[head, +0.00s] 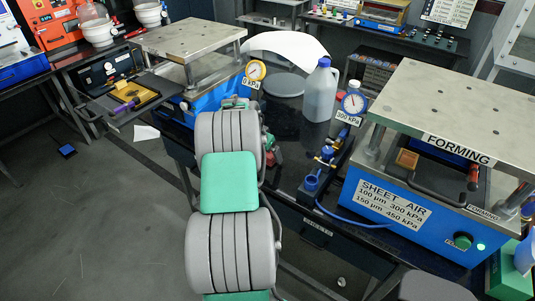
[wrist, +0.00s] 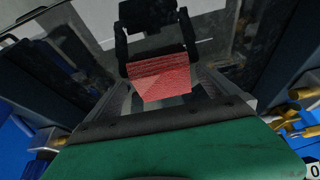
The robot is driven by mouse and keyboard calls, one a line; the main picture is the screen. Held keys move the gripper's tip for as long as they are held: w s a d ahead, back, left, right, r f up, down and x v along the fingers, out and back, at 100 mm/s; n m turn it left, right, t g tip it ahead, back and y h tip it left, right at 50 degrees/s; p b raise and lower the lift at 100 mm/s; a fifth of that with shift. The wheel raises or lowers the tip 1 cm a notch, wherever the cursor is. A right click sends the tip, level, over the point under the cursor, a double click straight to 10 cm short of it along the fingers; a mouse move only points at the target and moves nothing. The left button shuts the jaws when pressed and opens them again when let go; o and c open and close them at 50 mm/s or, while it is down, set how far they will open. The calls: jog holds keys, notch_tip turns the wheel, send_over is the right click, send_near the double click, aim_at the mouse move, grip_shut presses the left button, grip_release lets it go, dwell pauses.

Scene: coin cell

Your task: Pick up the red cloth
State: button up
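The red cloth (wrist: 162,80) shows in the wrist view as a small ribbed red piece, brighter along its near edge. My gripper (wrist: 158,62) is in the wrist view with its fingers apart on either side of the cloth. I cannot tell whether they touch it. In the head view my own arm hides most of the gripper, and I cannot make out the cloth clearly there.
The dark glossy table (head: 289,128) carries a translucent bottle (head: 321,92), a yellow-rimmed gauge (head: 255,70) and a blue gauge (head: 353,103). A blue forming press (head: 410,205) stands close on the right. Another platform press (head: 190,40) stands at the back left.

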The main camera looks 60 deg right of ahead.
aim_at(265, 154)
jog(key=c, duration=1.3)
jog(key=shift+o, duration=0.2)
jog(key=shift+r, duration=0.1)
jog(key=shift+r+b, duration=0.3)
jog(key=shift+b, duration=0.1)
jog(key=r, duration=0.1)
jog(key=r+b, duration=0.1)
jog(key=shift+a+r, duration=0.2)
jog(key=shift+r, duration=0.2)
jog(key=s+a+r+b, duration=0.1)
jog(key=a+r+b, duration=0.3)
jog(key=a+r, duration=0.5)
jog(key=a, duration=0.4)
jog(key=shift+s+a+r, duration=0.2)
jog(key=shift+s+a, duration=0.05)
jog(key=shift+a, duration=0.05)
